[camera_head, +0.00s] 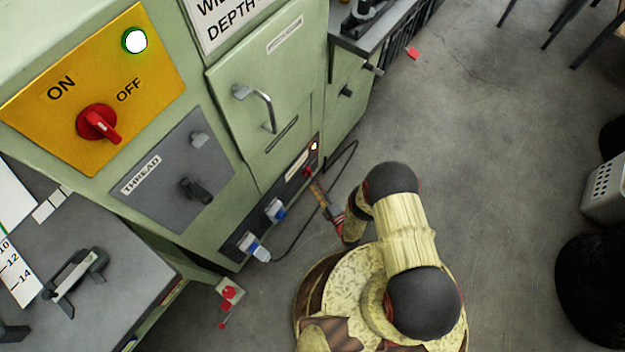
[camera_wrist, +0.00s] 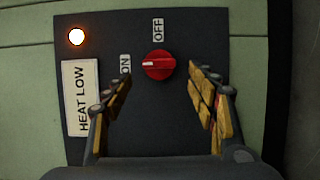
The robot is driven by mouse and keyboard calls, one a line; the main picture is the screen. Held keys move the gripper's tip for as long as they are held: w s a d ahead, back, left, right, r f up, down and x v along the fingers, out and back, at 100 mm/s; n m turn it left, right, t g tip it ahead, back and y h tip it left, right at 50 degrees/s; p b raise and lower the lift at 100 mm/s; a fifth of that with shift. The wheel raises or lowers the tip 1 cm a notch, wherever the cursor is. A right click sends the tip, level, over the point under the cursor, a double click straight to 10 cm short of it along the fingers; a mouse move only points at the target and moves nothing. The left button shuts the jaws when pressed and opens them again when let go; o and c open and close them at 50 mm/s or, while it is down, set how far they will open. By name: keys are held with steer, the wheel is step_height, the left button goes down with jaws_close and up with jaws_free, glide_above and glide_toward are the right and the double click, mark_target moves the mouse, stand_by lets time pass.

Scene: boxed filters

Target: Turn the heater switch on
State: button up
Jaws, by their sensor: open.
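The heater switch is a round red knob (camera_wrist: 160,66) on a dark panel (camera_wrist: 215,40) beside the label "HEAT LOW" (camera_wrist: 81,97). Its white mark points left, towards the "ON" label (camera_wrist: 125,64); the "OFF" label (camera_wrist: 158,30) is above it. A lamp (camera_wrist: 76,37) at the panel's upper left glows. In the head view, the knob (camera_head: 308,171) is small, low on the green machine. My gripper (camera_wrist: 160,84) is open and empty, its fingers apart on either side below the knob, with no contact visible. In the head view, my gripper (camera_head: 318,190) is close to the panel.
A yellow panel (camera_head: 160,85) carries a larger red switch (camera_head: 97,123) and a lit green lamp (camera_head: 134,41). A cable (camera_head: 300,225) loops beside the lower panel from a blue-and-white plug (camera_head: 254,247). Floor to the right is mostly open.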

steer(key=v, duration=0.3)
steer(key=shift+s+d, duration=0.1)
steer(key=shift+s, duration=0.2)
stand_by(0.3)
